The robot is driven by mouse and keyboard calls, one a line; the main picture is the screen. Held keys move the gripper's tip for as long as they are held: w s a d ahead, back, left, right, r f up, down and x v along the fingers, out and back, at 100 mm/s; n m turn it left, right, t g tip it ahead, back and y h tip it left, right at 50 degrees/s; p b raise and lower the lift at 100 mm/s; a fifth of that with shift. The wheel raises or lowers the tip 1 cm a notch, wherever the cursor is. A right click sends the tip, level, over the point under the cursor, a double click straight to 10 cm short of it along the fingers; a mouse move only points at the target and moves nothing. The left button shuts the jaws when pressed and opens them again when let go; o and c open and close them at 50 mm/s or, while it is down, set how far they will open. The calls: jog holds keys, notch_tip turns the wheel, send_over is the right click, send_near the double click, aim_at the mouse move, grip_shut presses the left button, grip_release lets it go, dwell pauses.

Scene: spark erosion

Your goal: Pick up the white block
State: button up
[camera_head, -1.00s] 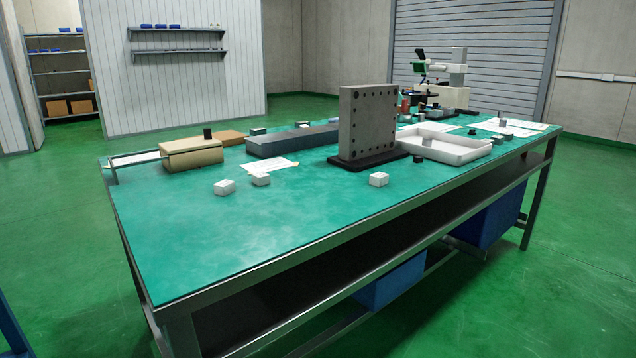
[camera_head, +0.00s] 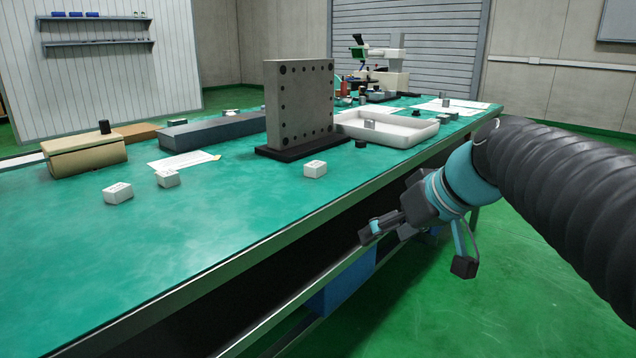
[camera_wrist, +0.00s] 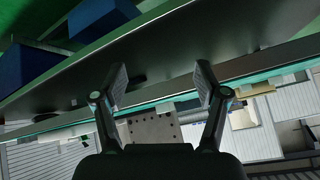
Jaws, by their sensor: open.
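Three small white blocks sit on the green-topped table (camera_head: 200,240): one at the left (camera_head: 118,193), one just behind it (camera_head: 167,178) beside a paper sheet, and one (camera_head: 315,168) in front of the upright grey plate. I cannot tell which one the task means. My gripper (camera_head: 416,250) is at the right, beyond the table's front edge and away from the blocks, its fingers spread and empty.
The grey plate with holes (camera_head: 300,105) stands on a black base. A white tray (camera_head: 395,138) lies to its right, a long dark grey bar (camera_head: 215,130) and tan block (camera_head: 85,155) to its left. The table's left front is clear. Blue bins (camera_wrist: 95,18) are under the table.

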jog(key=w+a+r+n+t+y+b, duration=0.1)
jog(key=w+r+n+y+b, duration=0.45)
jog(key=w, duration=0.95)
jog(key=p, duration=0.2)
send_near(319, 164)
jog(key=shift+n+y, duration=0.25)
jog(key=shift+n, duration=0.2)
jog(key=x, duration=0.5)
jog(key=shift+w+d+f, duration=0.1)
jog(key=shift+w+f, duration=0.1)
jog(key=shift+f, duration=0.25)
jog(key=shift+x, duration=2.6)
jog(key=shift+s+r, duration=0.2)
grip_shut()
